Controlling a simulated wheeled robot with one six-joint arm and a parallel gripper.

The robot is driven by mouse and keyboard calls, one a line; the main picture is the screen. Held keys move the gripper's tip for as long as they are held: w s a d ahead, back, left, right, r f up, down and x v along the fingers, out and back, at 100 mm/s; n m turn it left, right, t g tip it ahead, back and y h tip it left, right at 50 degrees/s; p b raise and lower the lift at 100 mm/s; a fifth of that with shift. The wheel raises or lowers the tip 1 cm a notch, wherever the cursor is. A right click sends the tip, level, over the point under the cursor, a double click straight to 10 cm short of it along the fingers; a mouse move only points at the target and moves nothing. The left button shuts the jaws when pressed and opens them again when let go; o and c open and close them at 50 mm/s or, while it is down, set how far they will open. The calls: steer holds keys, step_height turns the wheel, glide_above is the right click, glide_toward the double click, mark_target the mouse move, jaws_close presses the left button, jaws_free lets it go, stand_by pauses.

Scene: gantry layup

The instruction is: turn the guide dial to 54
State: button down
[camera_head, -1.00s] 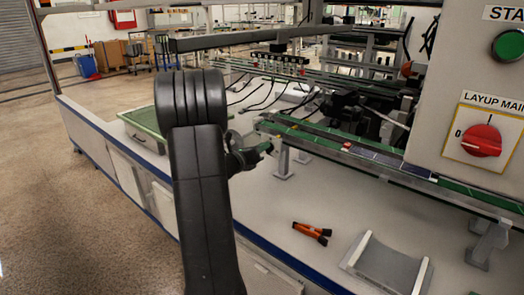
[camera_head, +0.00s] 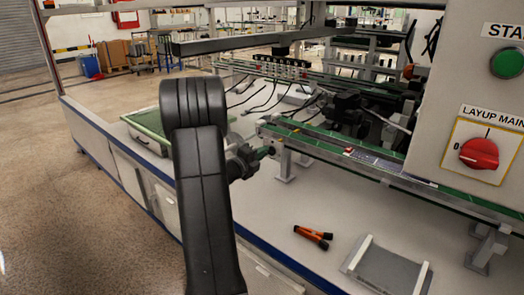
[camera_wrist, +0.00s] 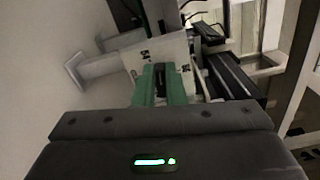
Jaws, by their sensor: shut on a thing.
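The guide dial is a small dark knob (camera_wrist: 160,75) in front of a white plate (camera_wrist: 178,50) with small dark marks, seen in the wrist view. In the head view my gripper (camera_head: 267,152) is at the near left end of the green conveyor rail (camera_head: 310,142). The dial cannot be made out there.
A control panel with a red rotary switch (camera_head: 479,153) and a green button (camera_head: 507,62) stands at right. Orange-handled pliers (camera_head: 312,236) and a grey cradle (camera_head: 388,268) lie on the white bench (camera_head: 270,215). A green case (camera_head: 148,128) is behind my arm.

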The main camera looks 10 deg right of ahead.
steer(key=n, duration=0.2)
steer(key=n+p, duration=0.1)
steer(key=n, duration=0.1)
steer(key=n+p, duration=0.1)
steer(key=shift+f+n, duration=0.35)
steer(key=shift+n, duration=0.05)
stand_by(0.4)
steer(key=c, duration=1.5)
jaws_free()
steer(key=p+v, duration=0.2)
steer(key=v, duration=1.2)
steer(key=shift+d, duration=0.1)
